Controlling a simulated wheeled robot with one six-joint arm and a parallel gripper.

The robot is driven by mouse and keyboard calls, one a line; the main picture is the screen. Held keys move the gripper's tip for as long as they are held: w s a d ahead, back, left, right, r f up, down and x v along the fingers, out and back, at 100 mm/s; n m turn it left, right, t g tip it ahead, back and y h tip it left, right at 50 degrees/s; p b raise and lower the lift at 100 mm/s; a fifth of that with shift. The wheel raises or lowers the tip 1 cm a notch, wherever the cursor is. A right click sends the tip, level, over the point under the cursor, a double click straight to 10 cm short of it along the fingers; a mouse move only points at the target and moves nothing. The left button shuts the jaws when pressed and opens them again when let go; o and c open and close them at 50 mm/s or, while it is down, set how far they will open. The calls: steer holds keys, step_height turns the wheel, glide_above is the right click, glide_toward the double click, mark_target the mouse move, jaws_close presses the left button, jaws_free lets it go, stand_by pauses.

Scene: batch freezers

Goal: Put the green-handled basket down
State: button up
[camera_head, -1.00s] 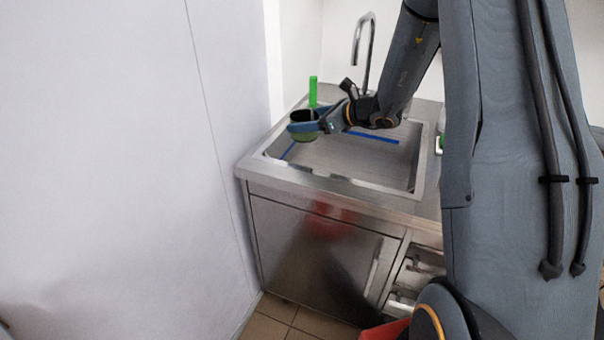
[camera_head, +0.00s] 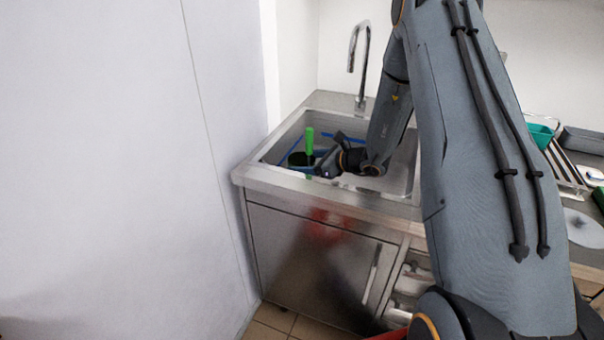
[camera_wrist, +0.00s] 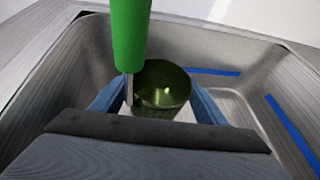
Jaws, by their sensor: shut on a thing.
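The green-handled basket is a dark olive round cup with an upright bright green handle (camera_head: 309,141). In the wrist view its open top and inside (camera_wrist: 162,85) show, with the green handle (camera_wrist: 130,35) rising at its left. My gripper (camera_head: 312,163) is shut on the basket, with a blue finger on each side of the cup. The basket is upright and down inside the steel sink (camera_head: 400,160), near its left side. I cannot tell whether its bottom touches the sink floor.
Blue strips (camera_wrist: 292,130) run along the sink. A tall faucet (camera_head: 352,50) stands behind it. A white wall panel (camera_head: 110,170) is close on the left. A dish rack (camera_head: 565,172) and a teal container (camera_head: 540,135) are on the right counter.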

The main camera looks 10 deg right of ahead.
steer(key=shift+f+p, duration=0.45)
steer(key=shift+f, duration=1.65)
steer(key=shift+f, duration=0.1)
steer(key=o, duration=1.2)
steer(key=shift+r, duration=0.2)
steer(key=b+v, duration=0.2)
steer(key=v, duration=1)
steer(key=shift+f, duration=0.1)
